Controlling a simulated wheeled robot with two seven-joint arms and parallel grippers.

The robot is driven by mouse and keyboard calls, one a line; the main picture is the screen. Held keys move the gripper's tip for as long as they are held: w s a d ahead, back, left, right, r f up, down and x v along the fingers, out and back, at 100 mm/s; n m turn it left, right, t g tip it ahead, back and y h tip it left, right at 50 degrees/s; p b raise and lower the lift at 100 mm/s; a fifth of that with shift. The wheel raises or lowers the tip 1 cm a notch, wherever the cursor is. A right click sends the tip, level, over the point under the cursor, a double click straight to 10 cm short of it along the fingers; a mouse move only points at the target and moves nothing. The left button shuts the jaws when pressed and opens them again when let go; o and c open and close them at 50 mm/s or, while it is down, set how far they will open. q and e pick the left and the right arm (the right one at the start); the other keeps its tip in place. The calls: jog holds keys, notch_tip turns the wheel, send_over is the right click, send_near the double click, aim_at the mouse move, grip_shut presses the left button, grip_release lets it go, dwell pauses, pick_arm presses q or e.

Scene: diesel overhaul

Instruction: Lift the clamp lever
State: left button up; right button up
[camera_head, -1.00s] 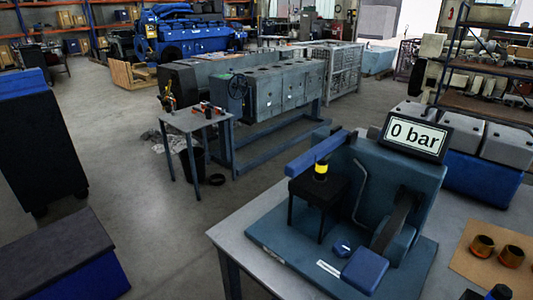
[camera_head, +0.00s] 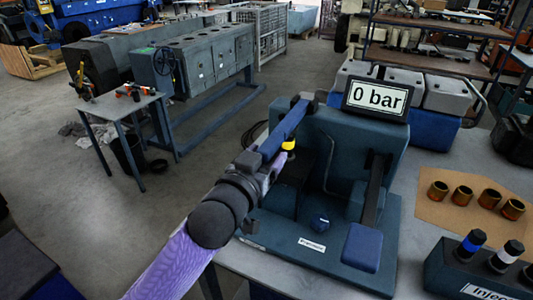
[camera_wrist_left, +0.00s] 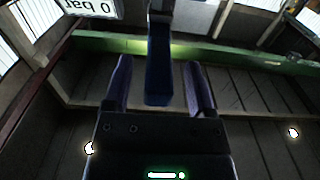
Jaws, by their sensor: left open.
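The clamp lever (camera_head: 286,129) is a blue bar on the test stand (camera_head: 335,130), sloping down toward the front left. My left gripper (camera_head: 268,163) is at the lever's near end, and my arm hides part of it. In the left wrist view, the open gripper (camera_wrist_left: 158,82) has one finger on each side of the blue lever (camera_wrist_left: 159,72), with gaps visible on both sides. A yellow-and-black part (camera_head: 289,144) shows just behind the gripper. My right gripper is not in view.
A display (camera_head: 377,99) reads "0 bar" above the stand. A blue pedal-like block (camera_head: 364,244) and small blue knob (camera_head: 320,223) are in front. Several brass cups (camera_head: 462,195) stand on a brown mat, with a labelled injector rack (camera_head: 480,275) nearer.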

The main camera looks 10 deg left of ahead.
pick_arm(q)
jog(key=shift+x, duration=0.85)
grip_shut()
dwell(0.8)
